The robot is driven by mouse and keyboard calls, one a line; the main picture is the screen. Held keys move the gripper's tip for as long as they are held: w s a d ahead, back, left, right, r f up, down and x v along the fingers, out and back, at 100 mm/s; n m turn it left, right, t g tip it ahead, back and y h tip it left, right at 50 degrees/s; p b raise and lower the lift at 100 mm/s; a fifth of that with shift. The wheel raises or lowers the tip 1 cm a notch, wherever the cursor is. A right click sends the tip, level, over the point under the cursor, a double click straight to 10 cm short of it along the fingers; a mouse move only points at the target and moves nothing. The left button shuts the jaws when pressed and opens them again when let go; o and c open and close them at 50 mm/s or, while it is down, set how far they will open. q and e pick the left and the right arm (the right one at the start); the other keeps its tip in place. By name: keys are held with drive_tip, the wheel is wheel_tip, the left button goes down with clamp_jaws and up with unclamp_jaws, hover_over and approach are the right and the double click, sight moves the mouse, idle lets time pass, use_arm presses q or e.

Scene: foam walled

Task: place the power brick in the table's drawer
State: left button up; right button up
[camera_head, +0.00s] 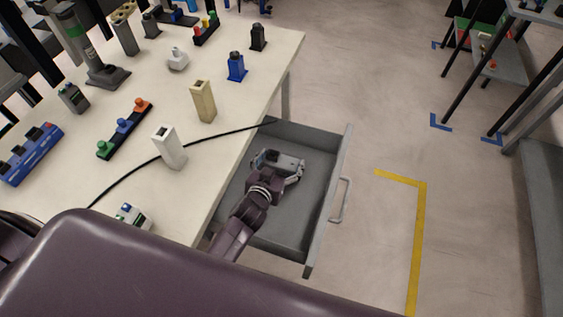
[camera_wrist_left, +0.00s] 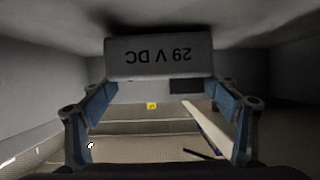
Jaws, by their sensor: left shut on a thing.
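The grey power brick (camera_wrist_left: 160,58), marked "29 V DC", is between the fingers of my left gripper (camera_wrist_left: 160,105) in the left wrist view. In the head view, my left gripper (camera_head: 280,172) is shut on the brick (camera_head: 284,160), inside the outline of the table's open grey drawer (camera_head: 290,232). I cannot tell whether the brick touches the drawer floor. The drawer is pulled out, with its handle (camera_head: 341,201) on the right, and looks otherwise empty. My right gripper is not in view.
The pale table (camera_head: 190,205) carries several blocks and fixtures, including a white block (camera_head: 169,147) and a tan one (camera_head: 203,101). A black cable (camera_head: 215,136) crosses it to the drawer side. The floor right of the drawer is clear, with yellow tape (camera_head: 420,230).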

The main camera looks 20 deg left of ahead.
use_arm(q)
drive_tip(key=shift+f, duration=0.4)
drive_tip(key=o, duration=1.3)
drive_tip(key=shift+o, duration=0.2)
drive_tip(key=shift+v, duration=3.75)
